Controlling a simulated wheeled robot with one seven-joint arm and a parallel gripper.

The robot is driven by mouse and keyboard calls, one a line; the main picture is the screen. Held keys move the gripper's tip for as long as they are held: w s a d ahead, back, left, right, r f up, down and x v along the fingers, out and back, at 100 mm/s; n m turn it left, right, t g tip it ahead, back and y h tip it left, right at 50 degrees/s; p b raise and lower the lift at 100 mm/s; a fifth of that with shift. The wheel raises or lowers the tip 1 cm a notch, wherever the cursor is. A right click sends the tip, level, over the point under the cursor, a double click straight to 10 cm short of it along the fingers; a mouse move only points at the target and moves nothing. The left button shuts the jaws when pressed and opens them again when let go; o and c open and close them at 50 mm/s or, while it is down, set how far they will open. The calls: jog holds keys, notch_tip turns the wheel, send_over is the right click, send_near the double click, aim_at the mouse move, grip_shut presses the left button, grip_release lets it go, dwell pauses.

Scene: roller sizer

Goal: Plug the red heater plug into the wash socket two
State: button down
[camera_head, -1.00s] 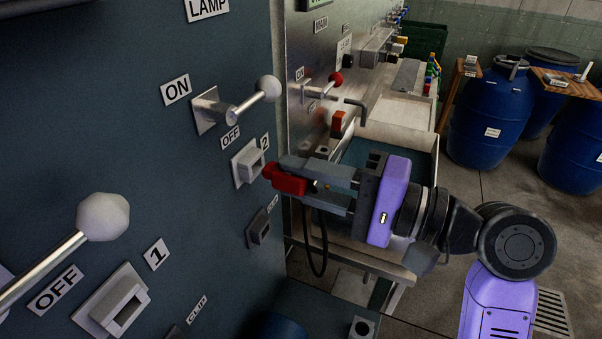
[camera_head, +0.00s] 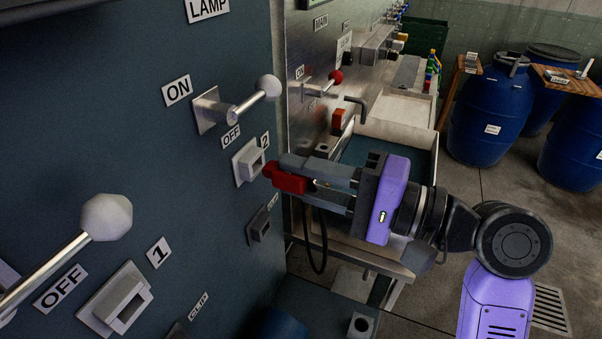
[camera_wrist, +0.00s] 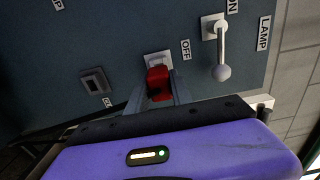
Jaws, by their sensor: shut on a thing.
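The red heater plug (camera_head: 290,179) is between the fingers of my gripper (camera_head: 308,184), which is shut on it. A black cord hangs from the plug in a loop. The plug's front end points left at the grey-white socket labelled 2 (camera_head: 248,161) on the dark panel. In the head view a small gap seems to lie between plug and socket, with the plug slightly low and to the right. In the wrist view the red plug (camera_wrist: 157,82) overlaps the lower part of the socket (camera_wrist: 157,60), so contact cannot be told there.
A lever (camera_head: 250,103) with a pale knob sticks out above socket 2. A dark clip (camera_head: 259,224) sits below it. Socket 1 (camera_head: 122,303) and another knobbed lever (camera_head: 106,217) are at lower left. A sink bench (camera_head: 395,131) stands behind my gripper.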

aim_at(308, 180)
jog(key=shift+p+x, duration=0.55)
jog(key=shift+x, duration=0.85)
jog(key=c, duration=1.1)
grip_release()
jog(key=shift+o, duration=0.2)
jog(key=b+v, duration=0.1)
jog(key=v, duration=0.6)
jog(key=shift+s+d+b, duration=0.15)
jog(key=shift+d+b, duration=0.2)
jog(key=shift+b, duration=0.05)
